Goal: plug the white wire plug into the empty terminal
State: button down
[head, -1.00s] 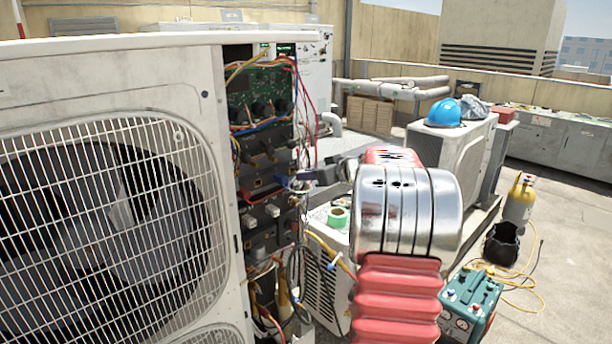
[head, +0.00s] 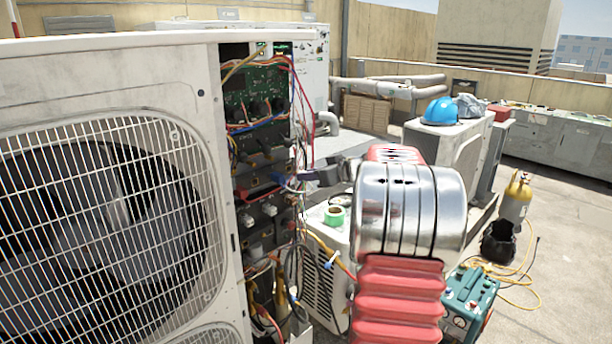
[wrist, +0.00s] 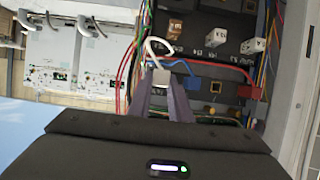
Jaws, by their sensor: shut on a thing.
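My gripper (wrist: 163,80) reaches from the right into the open side of the large condenser (head: 120,80). Its two grey fingers are shut on the white wire plug (wrist: 160,76), with a white wire (wrist: 157,45) looping up beyond it. The plug's front end is mostly hidden between the fingers. In the wrist view, a dark terminal block with a square, brass-coloured opening (wrist: 215,87) is right of the fingers and looks empty. A brown socket (wrist: 175,28) sits above. White plugs (wrist: 215,38) are seated beside the brown socket. I cannot tell whether the held plug touches any terminal.
Red wires (wrist: 215,61) and a blue wire (wrist: 182,65) cross close to the fingers. A green circuit board (head: 258,88) is above in the cabinet. A smaller white unit with green tape (head: 335,215) stands right of the cabinet.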

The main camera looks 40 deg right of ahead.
jog(key=shift+s, duration=1.35)
jog(key=c, duration=2.3)
grip_release()
grip_shut()
